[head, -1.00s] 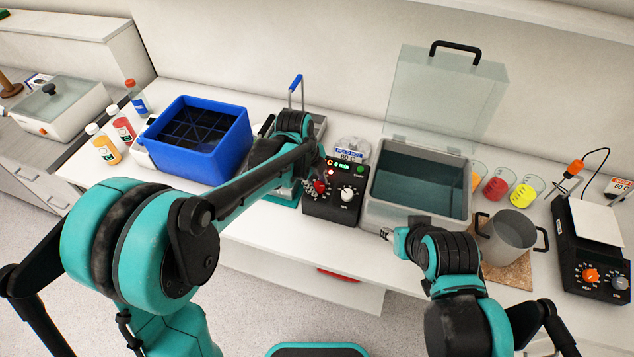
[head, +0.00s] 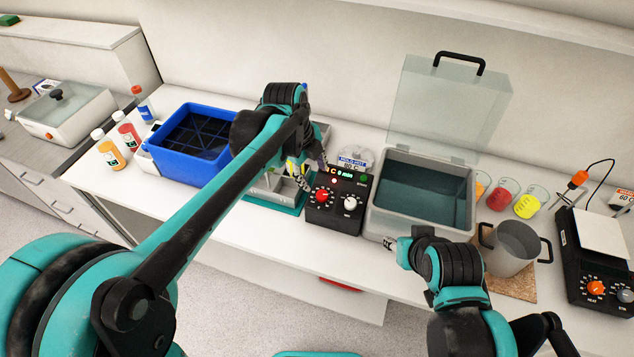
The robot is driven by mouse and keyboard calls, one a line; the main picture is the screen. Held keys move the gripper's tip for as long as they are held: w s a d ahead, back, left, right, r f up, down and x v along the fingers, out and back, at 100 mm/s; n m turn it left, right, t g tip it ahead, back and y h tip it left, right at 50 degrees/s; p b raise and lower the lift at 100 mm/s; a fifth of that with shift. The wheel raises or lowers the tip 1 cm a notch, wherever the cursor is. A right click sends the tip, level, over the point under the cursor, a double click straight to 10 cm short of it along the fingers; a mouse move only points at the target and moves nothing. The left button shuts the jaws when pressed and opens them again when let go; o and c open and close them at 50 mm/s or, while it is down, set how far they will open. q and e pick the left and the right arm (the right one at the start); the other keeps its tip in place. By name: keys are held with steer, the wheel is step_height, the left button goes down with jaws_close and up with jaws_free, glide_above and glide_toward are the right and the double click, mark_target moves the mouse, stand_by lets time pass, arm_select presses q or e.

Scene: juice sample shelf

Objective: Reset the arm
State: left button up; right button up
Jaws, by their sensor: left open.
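My left arm reaches in from the left over the bench. Its gripper (head: 308,177) is open and empty, just above and left of the black control box (head: 334,203) with a red knob and a white knob. My right gripper (head: 392,243) is low at the front of the grey water bath (head: 421,197), left of the steel pot. Its fingers are small and partly hidden by its own wrist, so I cannot tell whether they are open or shut.
The blue crate (head: 189,145) stands left of my left gripper, with bottles (head: 107,150) beyond it. A clear lid (head: 448,105) stands up behind the bath. The steel pot (head: 513,247), beakers (head: 501,194) and hotplate (head: 600,236) are at right.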

arm_select(q)
steer(key=shift+v, duration=1)
steer(key=s+a+f+n+t+b, duration=0.1)
steer(key=s+a+f+n+b, duration=0.1)
steer(key=s+a+n, duration=0.3)
steer(key=s+a+f+n+t+y+b, duration=0.1)
steer(key=s+a+f+n, duration=0.3)
steer(key=n, duration=0.8)
steer(key=s+a+f+n+t+y+b, duration=0.1)
steer(key=s+a+f+n+t+b, duration=0.2)
steer(key=s+a+n, duration=0.3)
steer(key=s+f+n, duration=0.1)
steer(key=s+n, duration=0.1)
steer(key=shift+s+a+n, duration=0.15)
steer(key=shift+s+n, duration=0.05)
steer(key=shift+n, duration=0.1)
